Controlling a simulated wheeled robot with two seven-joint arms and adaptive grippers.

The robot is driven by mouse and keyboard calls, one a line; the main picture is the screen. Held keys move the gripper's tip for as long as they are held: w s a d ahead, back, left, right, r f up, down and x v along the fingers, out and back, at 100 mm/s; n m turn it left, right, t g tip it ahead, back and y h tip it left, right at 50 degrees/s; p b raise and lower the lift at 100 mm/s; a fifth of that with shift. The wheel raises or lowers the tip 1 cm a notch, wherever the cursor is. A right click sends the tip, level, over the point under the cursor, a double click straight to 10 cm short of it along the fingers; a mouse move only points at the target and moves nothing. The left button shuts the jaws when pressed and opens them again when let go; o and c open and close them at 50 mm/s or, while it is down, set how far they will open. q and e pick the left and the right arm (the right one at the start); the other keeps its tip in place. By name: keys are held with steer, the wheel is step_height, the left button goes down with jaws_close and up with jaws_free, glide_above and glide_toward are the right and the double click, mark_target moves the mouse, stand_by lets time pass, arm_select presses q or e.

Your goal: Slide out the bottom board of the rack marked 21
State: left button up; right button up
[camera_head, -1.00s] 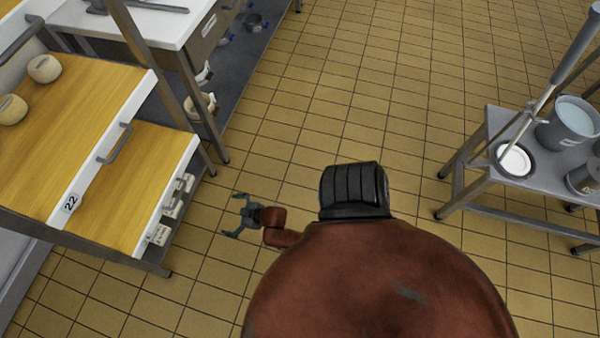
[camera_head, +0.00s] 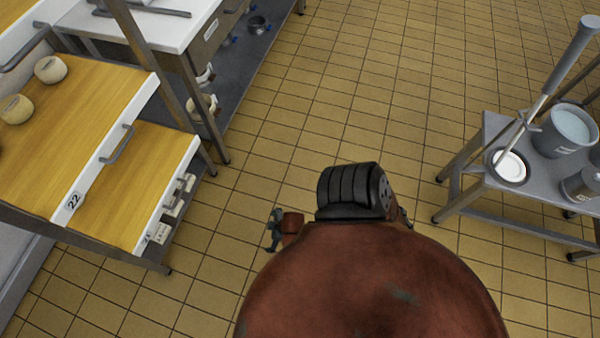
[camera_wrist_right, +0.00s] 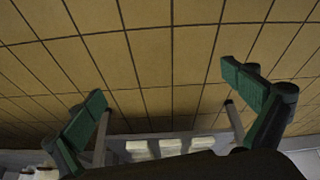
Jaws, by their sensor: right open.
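The rack holds an upper wooden board marked 22 (camera_head: 62,130) with a white front and a grey handle (camera_head: 117,143). Below it, a lower wooden board (camera_head: 140,180) sticks out to the right; the small mark on its white front is too small to read surely. My right gripper (camera_head: 273,230) is over the floor, right of the lower board and clear of it. It is small and seen edge-on here. In the right wrist view its green-padded fingers (camera_wrist_right: 170,95) are spread wide with nothing between them. My left gripper does not show clearly.
Round pale cheeses (camera_head: 50,69) lie on the upper board. A steel-legged counter (camera_head: 160,25) stands behind. Tiled floor (camera_head: 330,110) between is free.

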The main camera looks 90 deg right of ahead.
steer(key=s+a+g+p, duration=0.1)
steer(key=s+a+g, duration=0.2)
steer(key=s, duration=0.9)
steer(key=shift+s+a+f+n+y, duration=0.15)
steer(key=shift+a+n+y, duration=0.15)
steer(key=shift+a+y, duration=0.1)
steer(key=shift+c, duration=0.4)
